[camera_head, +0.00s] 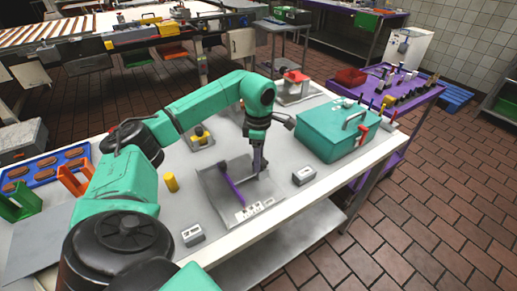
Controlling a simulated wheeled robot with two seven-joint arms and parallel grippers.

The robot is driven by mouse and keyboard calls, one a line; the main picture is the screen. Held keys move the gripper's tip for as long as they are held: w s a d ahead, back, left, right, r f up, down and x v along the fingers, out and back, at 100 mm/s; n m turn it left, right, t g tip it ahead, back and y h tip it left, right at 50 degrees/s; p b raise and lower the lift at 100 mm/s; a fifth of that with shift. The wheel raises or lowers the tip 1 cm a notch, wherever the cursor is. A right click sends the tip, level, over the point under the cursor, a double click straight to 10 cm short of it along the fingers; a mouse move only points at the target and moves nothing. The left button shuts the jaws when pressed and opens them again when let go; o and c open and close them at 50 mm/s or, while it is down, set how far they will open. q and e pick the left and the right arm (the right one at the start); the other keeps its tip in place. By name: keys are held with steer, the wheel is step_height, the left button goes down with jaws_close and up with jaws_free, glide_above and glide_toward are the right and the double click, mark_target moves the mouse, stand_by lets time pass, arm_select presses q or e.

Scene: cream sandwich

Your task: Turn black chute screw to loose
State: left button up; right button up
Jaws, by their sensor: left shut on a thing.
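My left gripper (258,170) points down over a grey metal tray-like piece (214,178) on the table. Its narrow fingers are shut, with their tips low at the right side of this piece. What they hold is small and hidden at the fingertips; from its place it seems to be the black chute screw, but I cannot see it clearly. A purple bar (232,188) lies on the metal piece, left of the fingers. My right gripper is not in view.
A teal box (333,135) with handles stands to the right on the table. Small grey blocks (304,175) and (193,235) flank the metal piece. A yellow cylinder (171,182) stands to its left. A blue tray (47,165) lies far left.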

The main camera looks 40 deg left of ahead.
arm_select(q)
steer(key=n+p, duration=0.1)
steer(key=n, duration=0.5)
steer(key=shift+d+r, duration=0.1)
steer(key=shift+r, duration=0.05)
steer(key=n+p, duration=0.1)
steer(key=n, duration=0.5)
steer(key=shift+d+n, duration=0.1)
steer(key=shift+n, duration=0.3)
steer(key=n, duration=0.6)
steer(key=shift+w+d+r+p, duration=0.1)
steer(key=shift+d+p, duration=0.05)
steer(key=shift+p, duration=0.2)
steer(key=n, duration=0.5)
steer(key=shift+w+n, duration=0.15)
steer(key=shift+n, duration=0.15)
steer(key=shift+p, duration=0.3)
steer(key=o, duration=1.3)
steer(key=shift+o, duration=0.4)
